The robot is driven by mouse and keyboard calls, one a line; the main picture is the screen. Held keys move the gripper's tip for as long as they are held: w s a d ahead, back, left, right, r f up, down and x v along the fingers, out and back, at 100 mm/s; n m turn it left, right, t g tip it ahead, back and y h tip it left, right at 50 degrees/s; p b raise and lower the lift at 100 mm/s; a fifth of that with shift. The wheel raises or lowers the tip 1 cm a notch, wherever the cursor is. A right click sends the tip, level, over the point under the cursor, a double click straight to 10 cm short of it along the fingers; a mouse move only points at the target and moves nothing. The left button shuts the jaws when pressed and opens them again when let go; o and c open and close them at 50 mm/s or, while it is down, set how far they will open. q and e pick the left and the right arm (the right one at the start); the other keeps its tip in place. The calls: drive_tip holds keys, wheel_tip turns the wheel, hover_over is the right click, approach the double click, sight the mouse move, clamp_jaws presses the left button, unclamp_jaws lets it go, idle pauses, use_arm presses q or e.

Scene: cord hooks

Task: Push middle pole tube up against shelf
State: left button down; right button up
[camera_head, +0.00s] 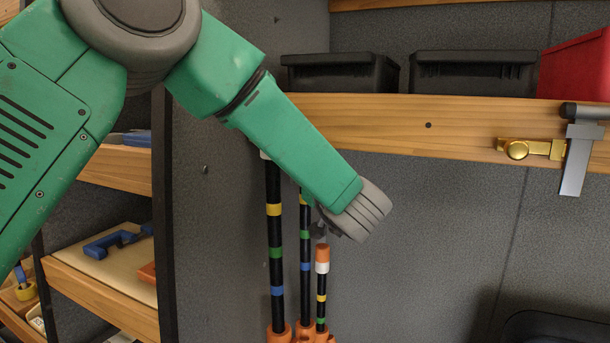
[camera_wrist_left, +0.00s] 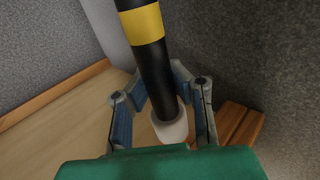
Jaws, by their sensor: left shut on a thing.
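Several thin black pole tubes with coloured bands stand side by side in the head view. The left tube (camera_head: 276,250) has a white top; the middle tube (camera_head: 305,255) runs up behind my arm, so its top is hidden; the right tube (camera_head: 321,285) is shorter, with an orange top. My left gripper (camera_head: 320,228) is mostly hidden behind its wrist beside the middle tube. In the wrist view, my left gripper's fingers (camera_wrist_left: 172,108) close around a black tube with a yellow band (camera_wrist_left: 141,26) and white end (camera_wrist_left: 171,125), which appears to be the middle tube.
A wooden shelf (camera_head: 400,120) carries two black bins (camera_head: 470,75) and a red bin (camera_head: 578,68). A brass hook (camera_head: 520,150) and grey metal fitting (camera_head: 578,160) are on its front edge. A side rack (camera_head: 110,290) stands left. Below the shelf is open room beside a grey wall (camera_head: 420,230).

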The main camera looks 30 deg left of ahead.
use_arm(q)
drive_tip(key=shift+r, duration=0.45)
drive_tip(key=c, duration=1.3)
unclamp_jaws()
drive_tip(key=shift+d+r, duration=0.1)
drive_tip(key=shift+c, duration=0.2)
drive_tip(key=shift+s+d, duration=0.2)
drive_tip(key=shift+d, duration=0.1)
drive_tip(key=v, duration=1.2)
drive_tip(key=shift+w+f, duration=0.1)
drive_tip(key=shift+f, duration=0.15)
